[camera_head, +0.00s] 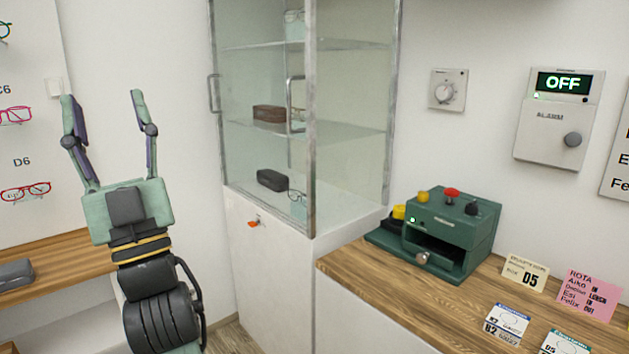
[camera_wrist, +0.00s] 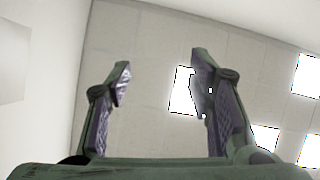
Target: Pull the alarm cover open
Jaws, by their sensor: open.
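The alarm box (camera_head: 553,118) is a white panel on the wall at the upper right of the head view. A dark display on its top reads "OFF" in green, and a small green light shows beneath it. Its front cover (camera_head: 541,139) looks shut and carries a dark round knob (camera_head: 572,139) at the right. My gripper (camera_head: 103,96) is at the left of the head view, pointing up, open and empty, far from the alarm box. In the wrist view my gripper (camera_wrist: 158,72) shows both fingers apart with only ceiling and lights beyond.
A glass cabinet (camera_head: 262,165) with metal frames stands between my gripper and the alarm box. A green machine (camera_head: 470,235) and several cards (camera_head: 525,274) are on the wooden counter (camera_head: 390,293) below the box. A dial (camera_head: 446,91) is on the wall.

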